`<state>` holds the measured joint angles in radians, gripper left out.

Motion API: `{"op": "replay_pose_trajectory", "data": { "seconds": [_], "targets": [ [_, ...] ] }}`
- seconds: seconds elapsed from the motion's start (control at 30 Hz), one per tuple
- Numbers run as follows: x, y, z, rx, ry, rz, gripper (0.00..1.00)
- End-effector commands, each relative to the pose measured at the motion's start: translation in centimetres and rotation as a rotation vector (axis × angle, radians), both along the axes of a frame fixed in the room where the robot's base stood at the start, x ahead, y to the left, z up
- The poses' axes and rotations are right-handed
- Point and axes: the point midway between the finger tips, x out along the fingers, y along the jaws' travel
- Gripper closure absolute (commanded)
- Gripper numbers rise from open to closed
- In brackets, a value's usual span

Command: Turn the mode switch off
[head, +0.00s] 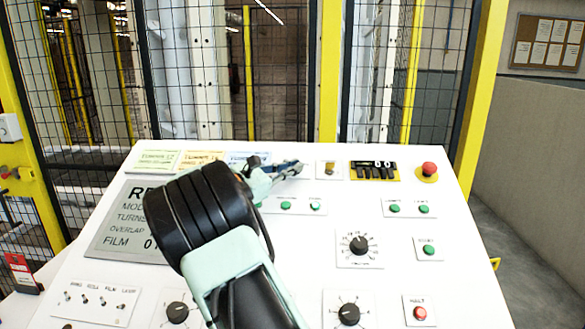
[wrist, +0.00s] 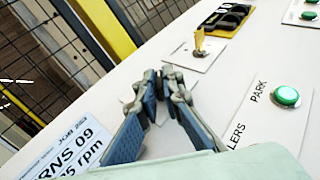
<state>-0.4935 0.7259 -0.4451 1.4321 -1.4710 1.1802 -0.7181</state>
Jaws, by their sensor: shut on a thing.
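My gripper (head: 292,168) reaches over the top of the white sloping control panel (head: 470,245). In the wrist view its two fingers (wrist: 160,98) close together on a small dark part that they mostly hide. A pale plate shows partly behind the fingertips. No label naming the mode switch is readable, so I cannot tell for certain that the held part is it. A brass-coloured switch (head: 328,169) on its own white plate stands just right of the fingertips, apart from them; it also shows in the wrist view (wrist: 200,42).
A dark counter block (head: 375,170) and a red mushroom button (head: 428,168) sit farther right. Green buttons (head: 286,205) lie just below the gripper. Black dials (head: 359,244) are lower down. My arm covers part of the grey display (head: 120,240). A mesh fence stands behind.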

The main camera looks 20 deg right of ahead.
Motion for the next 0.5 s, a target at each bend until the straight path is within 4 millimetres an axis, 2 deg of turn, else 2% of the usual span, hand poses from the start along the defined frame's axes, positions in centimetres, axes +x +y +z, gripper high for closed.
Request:
{"op": "replay_pose_trajectory", "data": {
  "seconds": [0.27, 0.5],
  "targets": [
    [-0.05, 0.01, -0.08, -0.004, 0.001, 0.011, 1.0],
    [-0.23, -0.03, -0.52, -0.036, 0.016, 0.09, 1.0]
  ]
}}
